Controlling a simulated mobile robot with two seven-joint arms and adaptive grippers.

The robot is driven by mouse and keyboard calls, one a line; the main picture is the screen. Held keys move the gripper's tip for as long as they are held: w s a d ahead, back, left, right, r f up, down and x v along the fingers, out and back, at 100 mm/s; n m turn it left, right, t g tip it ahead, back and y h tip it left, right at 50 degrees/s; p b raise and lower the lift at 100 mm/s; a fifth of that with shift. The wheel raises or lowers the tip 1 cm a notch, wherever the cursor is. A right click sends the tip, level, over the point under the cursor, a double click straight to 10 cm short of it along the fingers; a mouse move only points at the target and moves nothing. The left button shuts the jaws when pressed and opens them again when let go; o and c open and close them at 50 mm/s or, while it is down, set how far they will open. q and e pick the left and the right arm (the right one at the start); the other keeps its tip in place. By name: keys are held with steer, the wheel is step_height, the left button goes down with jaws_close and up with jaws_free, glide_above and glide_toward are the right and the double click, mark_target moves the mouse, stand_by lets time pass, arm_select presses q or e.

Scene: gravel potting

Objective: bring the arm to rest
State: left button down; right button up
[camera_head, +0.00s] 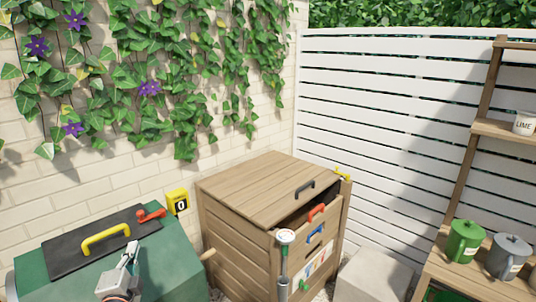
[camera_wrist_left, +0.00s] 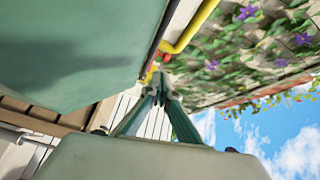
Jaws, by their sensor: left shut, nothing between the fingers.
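My left gripper (camera_head: 132,248) is at the lower left of the head view, in front of the green box (camera_head: 170,262). Its fingers are together with nothing between them. In the left wrist view my left gripper (camera_wrist_left: 157,85) shows its dark green fingers closed to a point. The green box's side (camera_wrist_left: 70,50) fills the upper left there, and a yellow handle (camera_wrist_left: 193,30) shows beyond the fingertips. I cannot tell the exact gap between gripper and box. My right gripper is not in view.
The green box has a black panel (camera_head: 75,258) with a yellow handle (camera_head: 106,238) and a red lever (camera_head: 151,215). A wooden bin (camera_head: 235,230) stands right of it. Shelves (camera_head: 480,270) hold cans at right.

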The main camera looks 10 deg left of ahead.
arm_select(q)
steer(key=s+d+f+n+g+h, duration=0.6)
steer(key=s+d+f+n+h, duration=0.1)
steer(key=s+d+f, duration=1.7)
steer(key=shift+s+d+f+h, duration=0.25)
steer(key=shift+d+f+h, duration=0.1)
steer(key=shift+f+h, duration=0.55)
